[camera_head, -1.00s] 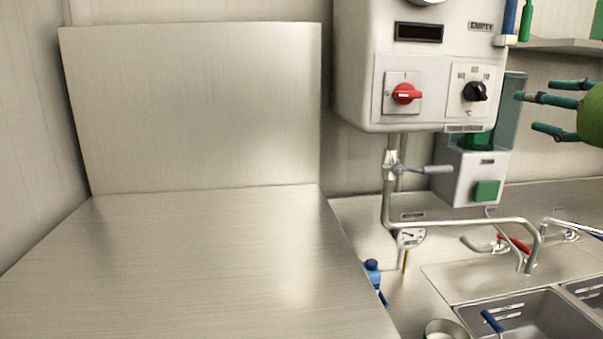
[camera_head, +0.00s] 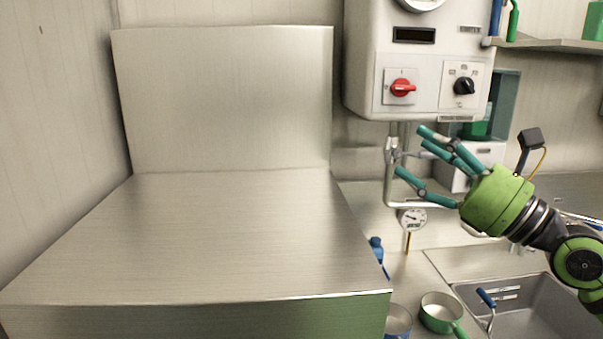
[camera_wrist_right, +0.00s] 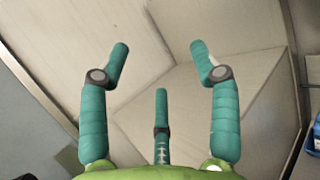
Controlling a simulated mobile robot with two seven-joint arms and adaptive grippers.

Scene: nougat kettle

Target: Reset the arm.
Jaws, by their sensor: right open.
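My right gripper (camera_head: 418,163) has a green body and teal jointed fingers. The right wrist view shows the same open fingers (camera_wrist_right: 160,75) against pale flat surfaces. It hides part of the white dispenser and the faucet pipe. My left gripper is not in view.
A large steel surface (camera_head: 230,230) with an upright back panel (camera_head: 225,95) fills the left. The control box (camera_head: 420,60) has a red knob (camera_head: 402,87) and a black knob (camera_head: 464,86). A green pan (camera_head: 441,312) stands beside the sink (camera_head: 520,310). A shelf (camera_head: 560,46) is at upper right.

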